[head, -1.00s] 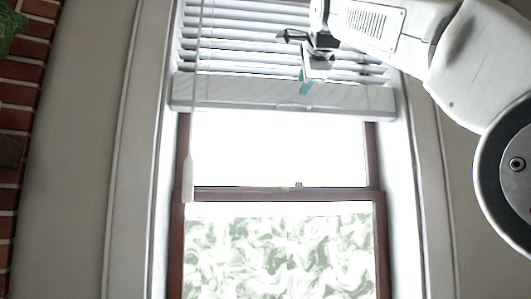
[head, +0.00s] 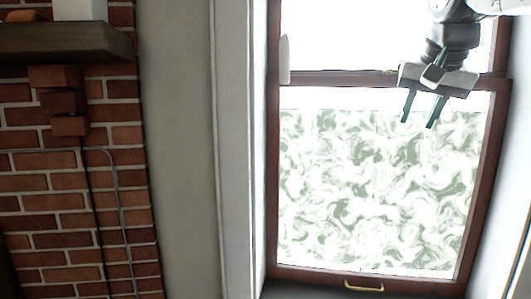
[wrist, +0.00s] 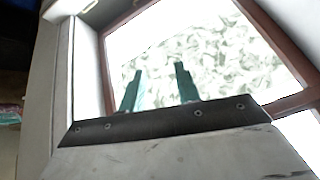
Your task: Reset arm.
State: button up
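My gripper (head: 418,110) hangs at the upper right of the head view, in front of the window. Its two teal fingers point down and stand apart with nothing between them. In the wrist view the same two fingers (wrist: 158,88) are spread, with the patterned window pane behind them. The gripper is empty.
The window (head: 375,190) has a brown frame, a patterned lower pane and a brass handle (head: 363,287) at its bottom. A brick fireplace (head: 70,200) with a wooden mantel (head: 60,43) stands at the left. A white object (head: 80,9) sits on the mantel.

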jog(key=s+a+f+n+g, duration=0.1)
jog(key=s+f+n+g, duration=0.1)
jog(key=s+f, duration=1)
jog(key=s+a+f+n+g+y, duration=0.1)
jog(key=s+f+n+g, duration=0.2)
jog(key=s+f, duration=1)
notch_tip(320, 180, down, 3)
jog(key=shift+a+r, duration=0.1)
jog(key=shift+a, duration=0.2)
